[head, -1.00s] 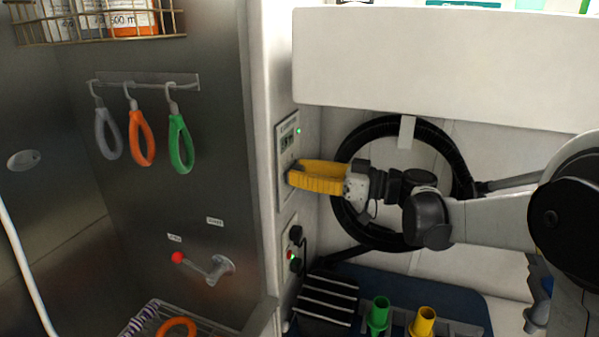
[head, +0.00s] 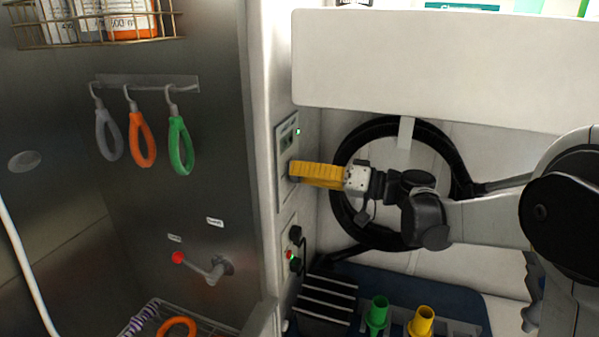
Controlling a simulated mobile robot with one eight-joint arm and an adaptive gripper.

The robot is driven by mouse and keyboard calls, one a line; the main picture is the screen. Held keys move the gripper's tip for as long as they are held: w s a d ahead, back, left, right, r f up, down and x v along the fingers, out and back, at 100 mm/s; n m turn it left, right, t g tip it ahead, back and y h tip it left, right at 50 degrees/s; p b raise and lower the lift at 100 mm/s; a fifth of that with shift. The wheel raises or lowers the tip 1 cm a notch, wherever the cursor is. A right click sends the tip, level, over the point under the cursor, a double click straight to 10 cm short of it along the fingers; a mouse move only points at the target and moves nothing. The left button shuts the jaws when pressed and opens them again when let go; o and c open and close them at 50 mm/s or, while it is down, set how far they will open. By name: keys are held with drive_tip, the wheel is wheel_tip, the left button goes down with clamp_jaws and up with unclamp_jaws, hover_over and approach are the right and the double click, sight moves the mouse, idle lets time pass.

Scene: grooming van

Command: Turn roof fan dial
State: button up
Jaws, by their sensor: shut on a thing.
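The control panel (head: 287,137) is a pale plate on the white wall post, with a small dark display and a green light beside it. My gripper (head: 293,172) has yellow fingers and reaches from the right to the lower middle of this panel. Its fingers are closed together at the panel face, shut on the dial there. The dial itself is hidden behind the fingertips, so I cannot see its pointer or setting.
Below the panel is a socket plate (head: 293,250) with black plugs and a cable. A coiled black hose (head: 345,200) hangs behind my gripper. A white cabinet (head: 440,65) overhangs above. A red-knobbed tap lever (head: 178,258) and hanging loops (head: 141,140) are left.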

drive_tip(key=shift+m, duration=0.6)
drive_tip(key=o, duration=1.2)
drive_tip(key=shift+w, duration=0.1)
drive_tip(key=shift+c, duration=0.2)
drive_tip(key=v, duration=1.2)
